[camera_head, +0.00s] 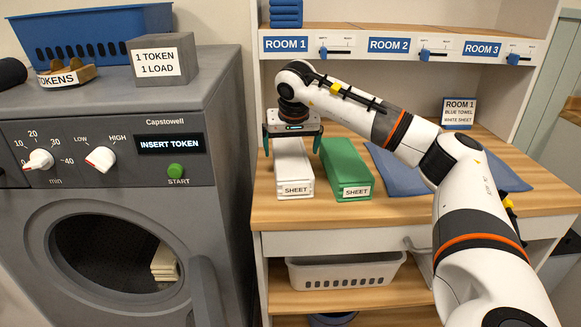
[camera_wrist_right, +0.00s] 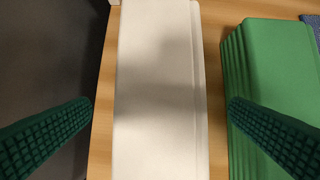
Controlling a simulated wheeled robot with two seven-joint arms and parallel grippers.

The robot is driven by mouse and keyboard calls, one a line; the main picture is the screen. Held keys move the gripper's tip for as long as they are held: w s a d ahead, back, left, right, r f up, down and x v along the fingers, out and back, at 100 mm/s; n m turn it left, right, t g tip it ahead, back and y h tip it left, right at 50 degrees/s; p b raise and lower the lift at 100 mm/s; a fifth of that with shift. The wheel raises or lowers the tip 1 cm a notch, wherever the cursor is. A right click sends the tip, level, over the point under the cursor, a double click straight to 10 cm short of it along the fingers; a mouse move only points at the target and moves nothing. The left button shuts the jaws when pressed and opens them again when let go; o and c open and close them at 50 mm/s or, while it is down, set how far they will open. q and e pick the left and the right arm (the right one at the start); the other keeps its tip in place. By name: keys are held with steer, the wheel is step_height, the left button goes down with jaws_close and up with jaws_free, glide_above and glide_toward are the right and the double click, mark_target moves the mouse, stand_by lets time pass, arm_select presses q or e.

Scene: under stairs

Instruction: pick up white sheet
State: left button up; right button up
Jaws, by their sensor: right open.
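The white sheet (camera_head: 292,169) is a folded block with a "SHEET" label on its front end, lying on the wooden counter. In the right wrist view the white sheet (camera_wrist_right: 158,95) runs lengthwise through the middle. My right gripper (camera_head: 293,142) is above its far part, with green fingers apart. In the wrist view the right gripper's fingers (camera_wrist_right: 158,125) show on either side of the sheet, with gaps and nothing held. A green sheet (camera_head: 345,168), also labelled "SHEET", lies just to the right; the wrist view shows it (camera_wrist_right: 272,75) close to the right finger. My left gripper is not visible.
A grey washing machine (camera_head: 110,215) with an open drum stands left of the counter (camera_head: 420,207). A blue cloth (camera_head: 398,172) lies right of the green sheet, partly behind my arm. A sign (camera_head: 458,113) reads "ROOM 1, BLUE TOWEL, WHITE SHEET". A white basket (camera_head: 345,272) sits on the shelf below.

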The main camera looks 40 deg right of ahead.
mark_target(291, 155)
steer(key=x, duration=0.5)
steer(key=shift+w+d+f+b, duration=0.15)
steer(key=shift+f+b, duration=0.15)
steer(key=shift+f, duration=0.05)
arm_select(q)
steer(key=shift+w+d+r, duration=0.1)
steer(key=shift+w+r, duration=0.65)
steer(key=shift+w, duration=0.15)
arm_select(e)
steer(key=shift+c, duration=0.2)
steer(key=shift+r, duration=0.1)
steer(key=c, duration=1.3)
steer(key=shift+o, duration=0.2)
steer(key=shift+r, duration=0.3)
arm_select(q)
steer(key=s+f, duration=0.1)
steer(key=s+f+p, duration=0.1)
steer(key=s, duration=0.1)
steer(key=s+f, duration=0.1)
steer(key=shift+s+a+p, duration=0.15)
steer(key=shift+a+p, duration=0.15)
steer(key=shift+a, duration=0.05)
arm_select(e)
step_height(291, 155, up, 9)
steer(key=shift+r, duration=0.2)
